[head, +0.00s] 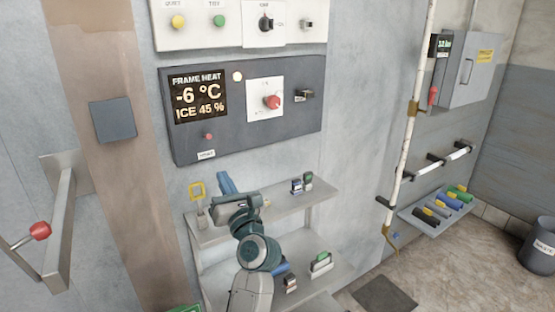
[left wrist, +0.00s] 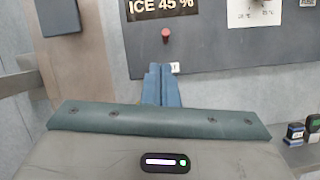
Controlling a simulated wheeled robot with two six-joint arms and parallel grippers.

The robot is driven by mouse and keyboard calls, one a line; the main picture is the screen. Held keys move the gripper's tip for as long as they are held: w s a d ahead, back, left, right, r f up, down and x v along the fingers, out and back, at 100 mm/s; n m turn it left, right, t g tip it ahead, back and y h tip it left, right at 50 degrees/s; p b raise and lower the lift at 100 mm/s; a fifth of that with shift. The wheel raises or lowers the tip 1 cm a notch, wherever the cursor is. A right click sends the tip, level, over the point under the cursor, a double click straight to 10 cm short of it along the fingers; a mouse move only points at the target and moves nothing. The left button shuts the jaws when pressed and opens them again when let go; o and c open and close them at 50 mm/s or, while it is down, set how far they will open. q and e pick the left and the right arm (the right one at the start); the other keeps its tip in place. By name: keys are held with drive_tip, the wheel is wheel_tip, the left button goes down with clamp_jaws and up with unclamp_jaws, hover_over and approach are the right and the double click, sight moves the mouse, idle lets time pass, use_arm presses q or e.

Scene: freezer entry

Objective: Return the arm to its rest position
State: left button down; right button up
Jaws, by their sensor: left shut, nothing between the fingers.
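My left gripper (head: 226,183) is in front of the wall, above the upper shelf and below the dark FRAME HEAT panel (head: 222,132). Its blue fingers are together with nothing between them. In the left wrist view the shut fingers (left wrist: 161,86) point at the lower part of the panel, near a small red button (left wrist: 166,33). I cannot see contact with the panel. The display reads -6 °C and ICE 45 %. A red knob (head: 271,102) sits on a white plate on the panel. My right gripper is in neither view.
A metal shelf (head: 300,203) under the panel holds small boxes. A door handle with a red knob (head: 40,231) projects at the left. A white vertical pipe (head: 409,130), a grey cabinet (head: 468,72) and a tool ledge stand at the right. The floor there is mostly clear.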

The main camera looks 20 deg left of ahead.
use_arm(q)
drive_tip(key=s+d+f+m+t+h, duration=0.25)
drive_tip(key=d+m+t+h, duration=0.25)
drive_tip(key=m+h, duration=0.6)
drive_tip(key=s+d+f+m+t+h, duration=0.3)
drive_tip(key=d+m+h, duration=0.35)
drive_tip(key=m, duration=0.85)
drive_tip(key=s+d+f+m+g+h, duration=0.2)
drive_tip(key=s+f+m+g, duration=0.25)
drive_tip(key=f+m, duration=0.3)
drive_tip(key=s+d+f+m+g+h, duration=0.1)
drive_tip(key=s+f+m+g+h, duration=0.35)
drive_tip(key=f, duration=0.45)
drive_tip(key=s+a+f+m+g+y, duration=0.35)
drive_tip(key=s+a+f+g, duration=0.2)
drive_tip(key=s, duration=0.35)
drive_tip(key=s+a+f+m+g+y, duration=0.3)
drive_tip(key=s+a+f+g+y, duration=0.15)
drive_tip(key=s+f, duration=0.4)
wheel_tip(320, 180, down, 30)
drive_tip(key=s+a+g, duration=0.2)
drive_tip(key=s+a, duration=0.1)
drive_tip(key=s+f, duration=1.7)
drive_tip(key=f, duration=0.1)
drive_tip(key=shift+s+a+n+g, duration=0.25)
drive_tip(key=shift+a+n+g, duration=0.05)
drive_tip(key=shift+n, duration=0.15)
